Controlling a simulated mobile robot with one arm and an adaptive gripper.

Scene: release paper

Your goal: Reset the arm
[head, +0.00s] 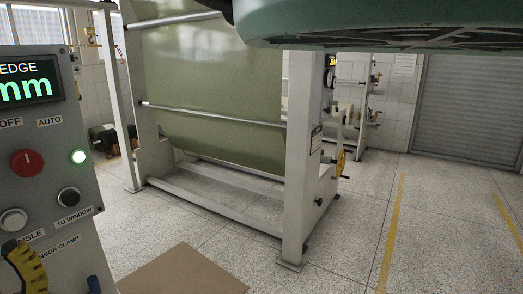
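No gripper can be made out in the head view, so I cannot see whether it is open or shut. A large teal rounded shape with a dark slotted underside covers the top right of the view, close to the camera. I cannot tell whether it is part of my own body.
A white frame (300,150) holds a wide green sheet (215,85). A brown board (182,274) lies in front. Speckled floor at right is clear.

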